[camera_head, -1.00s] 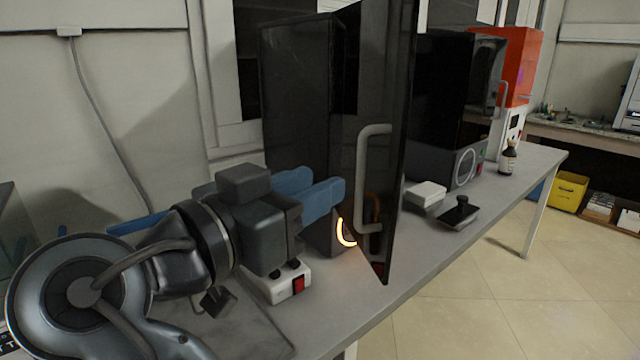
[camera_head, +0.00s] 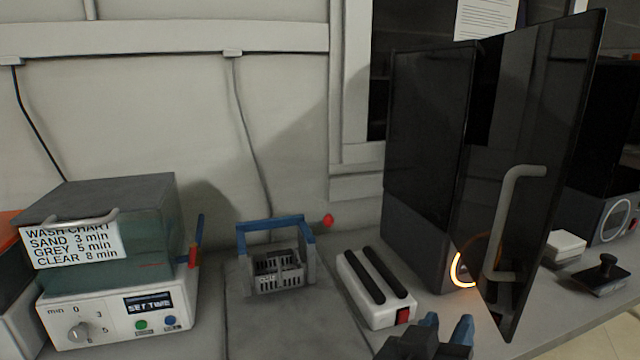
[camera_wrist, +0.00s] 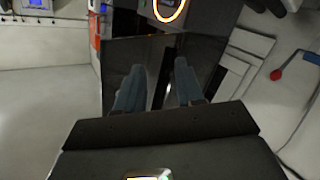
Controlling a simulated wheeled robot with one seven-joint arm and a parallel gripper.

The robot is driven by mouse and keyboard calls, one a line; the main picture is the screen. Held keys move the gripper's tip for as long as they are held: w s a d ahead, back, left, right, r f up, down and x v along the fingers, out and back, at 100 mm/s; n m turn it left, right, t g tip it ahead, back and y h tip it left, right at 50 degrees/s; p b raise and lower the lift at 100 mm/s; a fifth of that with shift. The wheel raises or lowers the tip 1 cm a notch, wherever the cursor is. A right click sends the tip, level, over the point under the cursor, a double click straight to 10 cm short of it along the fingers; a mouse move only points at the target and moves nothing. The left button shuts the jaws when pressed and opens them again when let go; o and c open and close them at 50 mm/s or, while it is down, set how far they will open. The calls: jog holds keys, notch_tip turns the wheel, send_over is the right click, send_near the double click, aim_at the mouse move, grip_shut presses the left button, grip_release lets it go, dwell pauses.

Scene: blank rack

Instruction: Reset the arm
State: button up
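My gripper (camera_head: 447,332) shows at the bottom of the head view, low in front of the black machine with the open door. Its two blue fingers stand apart with nothing between them. In the wrist view the fingers of my gripper (camera_wrist: 157,88) are also spread and empty, with the dark door panel behind them. Most of my arm is outside the head view.
A black cabinet machine (camera_head: 425,140) has its dark door (camera_head: 535,150) swung open toward me. A white two-bar device (camera_head: 375,290), a grey basket with blue handle (camera_head: 278,270) and a wash unit (camera_head: 120,310) stand left. A small black-handled block (camera_head: 606,275) lies right.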

jog(key=s+d+f+n+y, duration=0.2)
jog(key=s+f+n+y, duration=0.55)
jog(key=s+f, duration=0.85)
jog(key=s+d+r+m+t+y, duration=0.1)
jog(key=s+r, duration=0.3)
jog(key=s, duration=0.6)
jog(key=s+d+r+m+y, duration=0.1)
jog(key=s+d+r+m, duration=0.1)
jog(key=s, duration=0.8)
notch_tip(320, 180, up, 2)
jog(key=shift+d+r+m+t+y+p, duration=0.25)
jog(key=shift+m+t+y+p, duration=0.15)
jog(key=shift+m, duration=0.35)
